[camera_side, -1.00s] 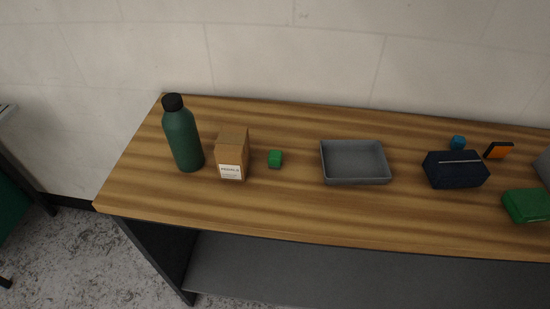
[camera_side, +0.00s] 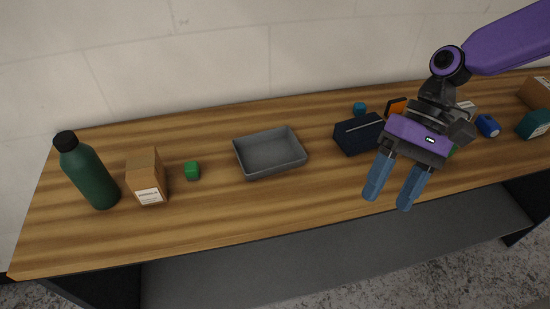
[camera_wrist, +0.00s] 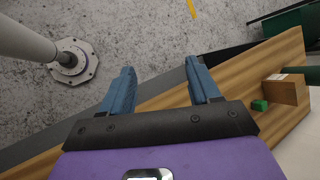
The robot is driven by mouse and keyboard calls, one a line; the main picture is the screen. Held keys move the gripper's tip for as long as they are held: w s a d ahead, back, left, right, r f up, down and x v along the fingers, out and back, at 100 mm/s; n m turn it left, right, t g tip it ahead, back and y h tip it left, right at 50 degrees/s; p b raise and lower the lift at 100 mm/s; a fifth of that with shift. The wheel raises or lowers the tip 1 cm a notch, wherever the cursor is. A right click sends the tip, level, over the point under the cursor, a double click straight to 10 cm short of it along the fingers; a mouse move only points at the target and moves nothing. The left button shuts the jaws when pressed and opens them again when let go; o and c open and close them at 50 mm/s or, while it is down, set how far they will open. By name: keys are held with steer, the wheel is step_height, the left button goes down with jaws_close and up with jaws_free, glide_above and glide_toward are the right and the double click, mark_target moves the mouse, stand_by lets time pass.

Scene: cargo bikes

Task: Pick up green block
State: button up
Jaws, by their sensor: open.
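The small green block (camera_side: 192,171) sits on the wooden bench, just right of a cardboard box (camera_side: 147,178) in the side view. In the wrist view the green block (camera_wrist: 260,105) is at the right, beside the box (camera_wrist: 286,90). My gripper (camera_side: 388,198) hangs in front of the bench's right part, well to the right of the block. Its blue fingers are apart with nothing between them. In the wrist view my gripper (camera_wrist: 162,80) points over the grey floor and the bench edge.
A grey tray (camera_side: 240,160) stands between the block and my gripper. A dark green bottle (camera_side: 90,175) is at the left. A navy case (camera_side: 358,136), a blue item (camera_side: 360,109) and an orange-black item (camera_side: 396,107) lie near my gripper. Bare wood lies in front of the block.

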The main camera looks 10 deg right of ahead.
steer(key=w+a+f+m+t+y, duration=0.15)
steer(key=w+a+m+y, duration=0.35)
steer(key=w+a+m, duration=0.5)
steer(key=m+t+y, duration=0.3)
steer(key=m+t, duration=0.1)
steer(key=m, duration=0.3)
glide_toward(187, 166)
steer(key=x, duration=0.2)
steer(key=shift+s+a+f, duration=0.2)
steer(key=shift+a, duration=0.15)
steer(key=shift+x, duration=2.55)
steer(key=shift+w+r, duration=0.1)
steer(key=shift+w, duration=0.05)
steer(key=c, duration=1)
